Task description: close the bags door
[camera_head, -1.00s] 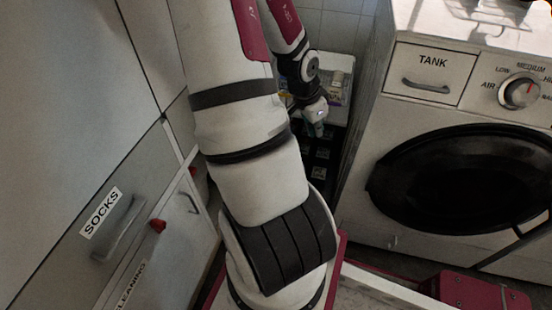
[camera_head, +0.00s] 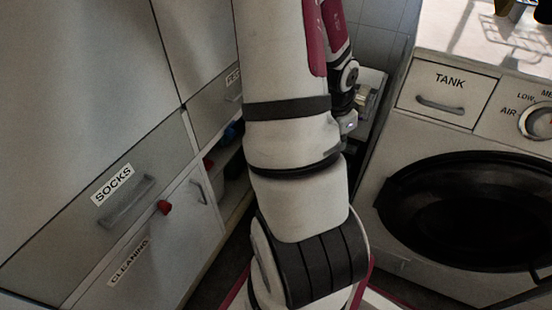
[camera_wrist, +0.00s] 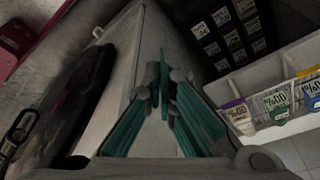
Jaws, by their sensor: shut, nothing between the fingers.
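No door lettered "bags" can be read in either view. In the head view, a low door lettered "cleaning" (camera_head: 150,245) is at the left, below the "socks" drawer (camera_head: 70,225). To its right is an open compartment (camera_head: 236,172), partly hidden by my arm; I cannot tell whether it belongs to the bags door. My gripper (camera_wrist: 165,88) shows in the wrist view with its teal fingers together and nothing between them. It points along the side of the washing machine (camera_wrist: 150,40). In the head view its fingers are hidden behind my arm.
The washing machine's round dark door (camera_head: 470,210) and "tank" drawer (camera_head: 445,95) are at the right. In the wrist view, a white shelf (camera_wrist: 265,65) with labelled packs is at the right, and dark slots with labels (camera_wrist: 225,35) are at the top.

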